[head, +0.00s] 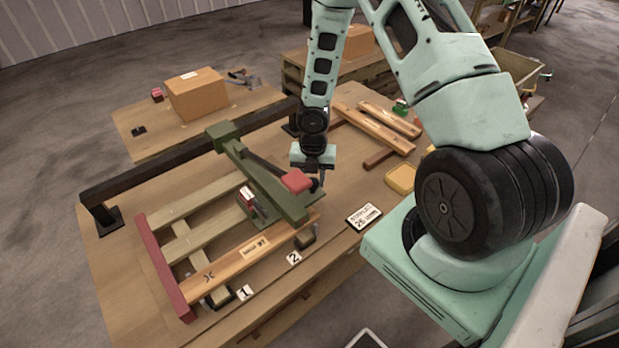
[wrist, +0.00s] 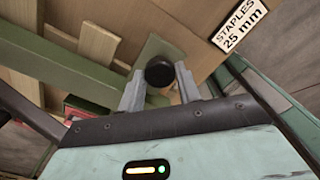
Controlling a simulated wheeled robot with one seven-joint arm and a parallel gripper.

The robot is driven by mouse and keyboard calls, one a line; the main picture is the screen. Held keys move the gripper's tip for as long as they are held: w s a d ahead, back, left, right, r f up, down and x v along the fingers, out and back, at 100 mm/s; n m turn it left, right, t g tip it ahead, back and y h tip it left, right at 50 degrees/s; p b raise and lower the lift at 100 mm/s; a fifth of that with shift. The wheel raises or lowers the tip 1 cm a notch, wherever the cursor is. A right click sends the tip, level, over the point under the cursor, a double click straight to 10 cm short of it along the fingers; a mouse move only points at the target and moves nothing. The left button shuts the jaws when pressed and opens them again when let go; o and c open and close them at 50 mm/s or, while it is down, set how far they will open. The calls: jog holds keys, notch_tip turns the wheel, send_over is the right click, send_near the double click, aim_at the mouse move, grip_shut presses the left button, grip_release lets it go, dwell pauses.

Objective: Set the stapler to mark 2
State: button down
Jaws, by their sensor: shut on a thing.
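The stapler is a green arm (head: 262,178) that rides on a dark rail (head: 180,160). It carries a red and grey stapling head (head: 250,204) and a lever with a red pad (head: 297,181). My gripper (head: 316,180) is shut on a round black knob by the arm's front end; the knob (wrist: 160,72) sits between both fingers in the wrist view. The card for mark 2 (head: 294,258) lies at the table's front edge, and the card for mark 1 (head: 244,293) lies left of it. The arm's front end lies beyond and slightly right of mark 2.
A wooden pallet frame with a red side board (head: 165,270) lies under the stapler arm. A staples sign (head: 364,217) and a yellow tray (head: 400,179) lie to the right. Loose planks (head: 375,128) lie behind. A cardboard box (head: 198,94) stands on the far table.

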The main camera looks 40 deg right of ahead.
jog(key=shift+d, duration=0.1)
jog(key=c, duration=1)
grip_release()
jog(key=shift+o, duration=0.2)
jog(key=shift+r, duration=0.1)
notch_tip(320, 180, up, 17)
jog(key=p, duration=0.2)
jog(key=shift+r, duration=0.15)
jog(key=s+a+m+b, duration=0.1)
jog(key=a, duration=0.2)
jog(key=s+a+m+b, duration=0.1)
jog(key=a+m, duration=0.1)
jog(key=a, duration=0.1)
jog(key=s+a+m+b, duration=0.1)
jog(key=a+b, duration=0.1)
jog(key=a, duration=0.2)
jog(key=shift+m+h, duration=0.3)
jog(key=s+a+m+y+b, duration=0.1)
jog(key=s+a+m+b, duration=0.6)
jog(key=s+a+m, duration=0.7)
jog(key=s+a, duration=0.3)
jog(key=shift+s+r+b, duration=0.15)
jog(key=shift+s+b, duration=0.2)
jog(key=shift+s, duration=0.05)
